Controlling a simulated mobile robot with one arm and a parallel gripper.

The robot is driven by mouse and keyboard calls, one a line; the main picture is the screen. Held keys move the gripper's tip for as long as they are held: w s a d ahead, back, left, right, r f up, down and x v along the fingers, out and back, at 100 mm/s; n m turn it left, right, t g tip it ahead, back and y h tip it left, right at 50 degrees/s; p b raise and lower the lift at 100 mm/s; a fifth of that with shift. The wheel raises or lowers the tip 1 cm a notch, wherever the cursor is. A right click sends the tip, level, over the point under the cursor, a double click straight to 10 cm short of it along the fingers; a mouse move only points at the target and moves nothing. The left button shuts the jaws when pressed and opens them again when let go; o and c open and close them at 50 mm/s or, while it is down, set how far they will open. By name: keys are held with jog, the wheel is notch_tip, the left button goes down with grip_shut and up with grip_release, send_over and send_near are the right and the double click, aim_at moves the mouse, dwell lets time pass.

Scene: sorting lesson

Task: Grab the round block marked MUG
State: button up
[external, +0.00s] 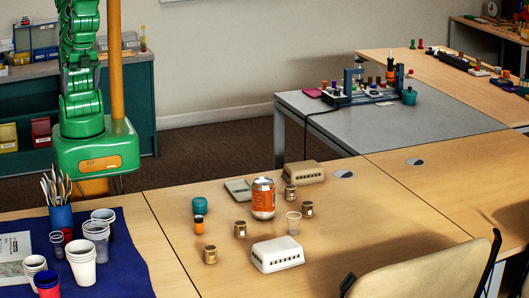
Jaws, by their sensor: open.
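Several small round brown blocks stand on the wooden table: one behind the can (290,193), one right of it (307,209), one left of it (240,229) and one nearest the front (210,254). Dark marks show on them, but they are too small to read, so I cannot tell which says MUG. My green arm rises at the left edge, behind the table, and leaves the picture at the top. My gripper is not in view.
Cups crowd the blue mat (130,270). A chair (430,272) stands front right.

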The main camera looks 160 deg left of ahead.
jog(key=s, duration=0.1)
jog(key=s+a+m, duration=0.1)
jog(key=s+y, duration=0.1)
jog(key=shift+s+a+f+m, duration=0.15)
jog(key=shift+s+f+m, duration=0.15)
jog(key=shift+f+m, duration=0.1)
jog(key=c, duration=0.7)
jog(key=shift+o, duration=0.2)
jog(key=shift+w+a, duration=0.1)
